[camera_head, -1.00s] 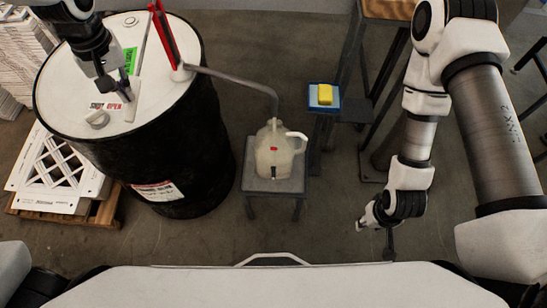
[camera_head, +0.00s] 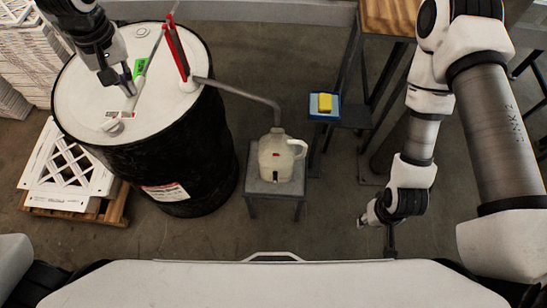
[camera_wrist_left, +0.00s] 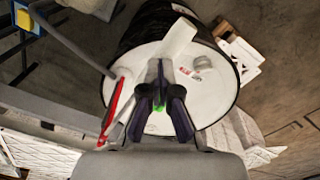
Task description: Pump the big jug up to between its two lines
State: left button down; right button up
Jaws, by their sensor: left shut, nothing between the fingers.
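The big jug (camera_head: 276,157), pale and translucent with a small red mark and a dark mark low on its front, stands upright on a small grey stand. Its liquid level is too faint to tell. The pump's red part (camera_head: 179,50) rises from the black drum's white top, and it also shows in the left wrist view (camera_wrist_left: 114,104). A grey spout pipe (camera_head: 245,94) runs from the pump down to the jug's mouth. My left gripper (camera_head: 129,89) is shut and empty above the drum top, left of the pump. My right gripper (camera_head: 378,222) hangs low at right; its fingers are unclear.
The drum top (camera_head: 85,85) carries a pale round cap (camera_head: 113,126) and a green label (camera_head: 139,68). A pallet with white lattice pieces (camera_head: 62,175) stands at left. Floor before the jug is clear.

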pick_arm(q)
notch_tip(320, 180, up, 6)
jog(key=p, duration=0.4)
jog(key=shift+w+f, duration=0.1)
jog(key=shift+f, duration=0.05)
jog(key=shift+r, duration=1)
